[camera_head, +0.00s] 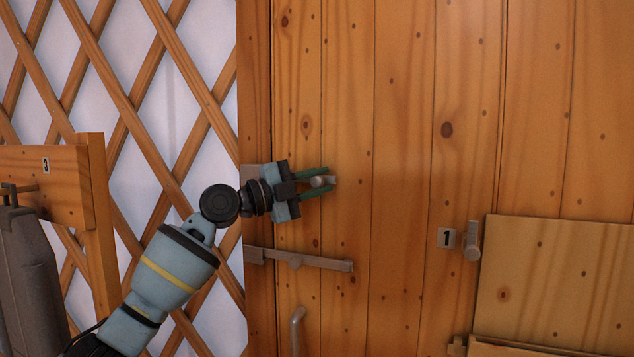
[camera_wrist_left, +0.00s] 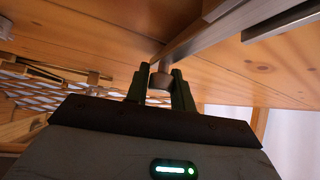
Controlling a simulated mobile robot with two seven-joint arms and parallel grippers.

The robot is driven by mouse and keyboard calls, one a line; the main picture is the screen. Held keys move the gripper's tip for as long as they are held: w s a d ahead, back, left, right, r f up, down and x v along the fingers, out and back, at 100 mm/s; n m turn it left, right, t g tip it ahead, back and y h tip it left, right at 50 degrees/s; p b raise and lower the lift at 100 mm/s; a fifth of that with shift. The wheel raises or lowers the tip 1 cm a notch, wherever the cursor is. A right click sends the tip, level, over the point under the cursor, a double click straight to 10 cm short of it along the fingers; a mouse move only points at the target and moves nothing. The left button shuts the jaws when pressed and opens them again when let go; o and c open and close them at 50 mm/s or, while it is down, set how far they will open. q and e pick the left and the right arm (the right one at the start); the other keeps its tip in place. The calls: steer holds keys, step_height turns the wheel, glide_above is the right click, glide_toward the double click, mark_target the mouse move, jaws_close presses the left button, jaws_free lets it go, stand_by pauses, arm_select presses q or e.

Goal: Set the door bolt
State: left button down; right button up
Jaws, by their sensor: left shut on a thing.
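The wooden plank door (camera_head: 400,120) fills the middle and right of the head view. A grey metal bolt with a round knob (camera_head: 317,182) lies across its left edge, and my gripper hides much of its bar. My left gripper (camera_head: 322,183) comes in from the left, its green fingers shut on the bolt's knob. In the left wrist view the knob (camera_wrist_left: 160,79) sits between the two dark fingertips, under the metal bar (camera_wrist_left: 205,42). A second grey bolt (camera_head: 305,261) lies below, across the door's edge. My right gripper is not in view.
A curved handle (camera_head: 297,330) is below the lower bolt. A lattice wall (camera_head: 160,90) and a wooden board labelled 3 (camera_head: 45,187) stand at the left.

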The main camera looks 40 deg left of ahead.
arm_select(q)
steer(key=a+b, duration=0.1)
steer(key=a, duration=0.1)
steer(key=s+a, duration=0.1)
steer(key=a, duration=0.1)
steer(key=shift+a+r+b, duration=0.15)
steer(key=shift+a+b, duration=0.25)
steer(key=c, duration=1.2)
jaws_free()
steer(key=shift+s+a, duration=0.15)
steer(key=b+v, duration=0.2)
steer(key=v, duration=0.5)
steer(key=shift+s+b, duration=0.3)
steer(key=shift+b, duration=0.05)
